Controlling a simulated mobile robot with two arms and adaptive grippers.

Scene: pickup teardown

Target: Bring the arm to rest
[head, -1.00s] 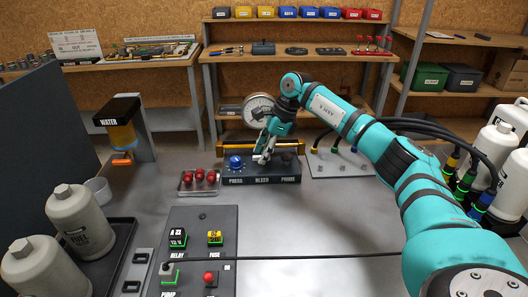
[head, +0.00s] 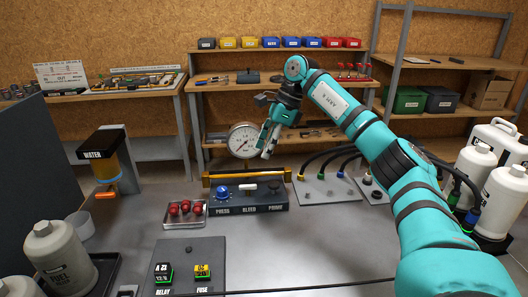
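My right gripper (head: 267,151) hangs from the teal arm that comes in from the right. It is raised above and behind the press/bleed/probe panel (head: 266,207), with its fingers pointing down in front of the round gauge's (head: 241,141) right side. The fingers look close together, and I see nothing held between them, but their gap is unclear from this angle. The panel carries a blue knob (head: 223,193), a white bleed handle (head: 248,187) lying sideways and a dark probe part (head: 274,186). The gripper is clear of all of these. My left gripper is out of view.
A tray of red-topped parts (head: 186,209) sits left of the panel, and a hose plate (head: 326,188) sits right. The middle worktop is mostly bare.

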